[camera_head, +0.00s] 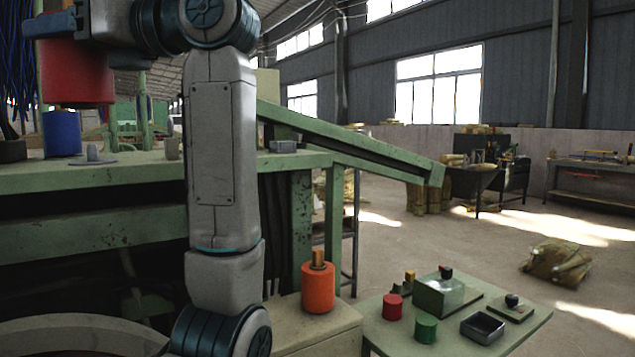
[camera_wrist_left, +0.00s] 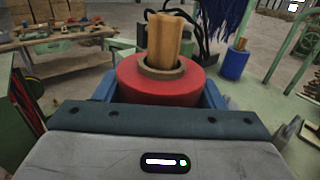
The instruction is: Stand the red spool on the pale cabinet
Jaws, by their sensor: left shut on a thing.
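The red spool (camera_head: 78,75) hangs at the upper left of the head view, above the green bench. My left gripper (camera_head: 58,25) is shut on it. In the left wrist view the red spool (camera_wrist_left: 158,82) sits between blue fingers, with its wooden core standing out of it. The pale cabinet (camera_head: 342,328) is at the bottom middle of the head view, low beside the bench and well to the right of the red spool. An orange spool (camera_head: 318,288) with a wooden core stands on its top. My right gripper is not in view.
The green bench (camera_head: 110,175) carries a blue spool (camera_head: 61,134) under the red one, and a grey disc with a peg (camera_head: 94,156). My left arm crosses in front of the bench. A low green table (camera_head: 392,340) with several small items stands right of the cabinet.

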